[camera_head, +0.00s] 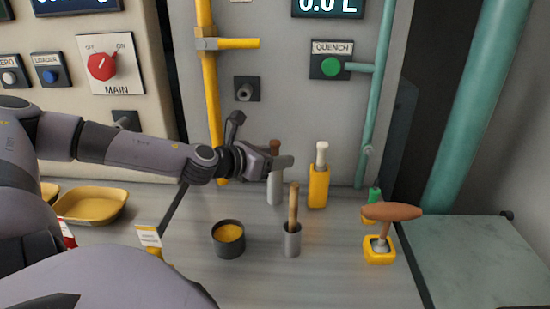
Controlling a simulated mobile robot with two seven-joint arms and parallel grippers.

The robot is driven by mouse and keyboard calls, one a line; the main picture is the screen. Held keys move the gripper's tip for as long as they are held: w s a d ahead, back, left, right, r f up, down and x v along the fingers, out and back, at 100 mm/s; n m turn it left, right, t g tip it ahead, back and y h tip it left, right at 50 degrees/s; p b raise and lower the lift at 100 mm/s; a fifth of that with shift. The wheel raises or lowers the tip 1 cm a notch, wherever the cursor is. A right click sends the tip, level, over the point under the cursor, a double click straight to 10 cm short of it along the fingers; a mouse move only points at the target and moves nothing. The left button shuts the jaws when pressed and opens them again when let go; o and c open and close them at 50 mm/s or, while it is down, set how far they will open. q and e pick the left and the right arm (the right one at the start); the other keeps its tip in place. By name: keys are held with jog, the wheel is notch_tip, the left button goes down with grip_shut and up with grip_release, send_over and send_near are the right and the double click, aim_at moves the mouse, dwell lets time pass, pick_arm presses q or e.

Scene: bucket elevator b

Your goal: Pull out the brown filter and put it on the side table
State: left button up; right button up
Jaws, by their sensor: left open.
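My left gripper (284,162) is open and reaches in from the left over the counter, its fingers pointing right. Just behind it, a brown-topped piece (275,146) stands upright in a grey cylinder (275,190); the gripper partly hides it, and I cannot tell if they touch. In front, a brown rod (293,206) stands upright in a grey metal cup (292,240). I cannot tell for sure which of these is the brown filter. A grey-green flat surface (480,262) at the right looks like the side table and is bare. My right gripper is out of view.
A white-topped piece (321,154) stands in a yellow holder (318,188). A brown-handled tool (392,212) stands in a yellow block (379,250). A dark pot (229,240) with yellow contents and a yellow tray (92,206) sit left. Pipes and panels rise behind.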

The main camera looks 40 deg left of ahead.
aim_at(275, 141)
pick_arm(q)
grip_shut()
jog(key=shift+r+p, duration=0.6)
jog(key=shift+r, duration=0.1)
jog(key=shift+r+p, duration=1.1)
jog(key=shift+r, duration=0.1)
jog(key=shift+r+p, duration=0.4)
jog(key=shift+r, duration=4.3)
jog(key=shift+r, duration=0.1)
jog(key=shift+r, duration=1.95)
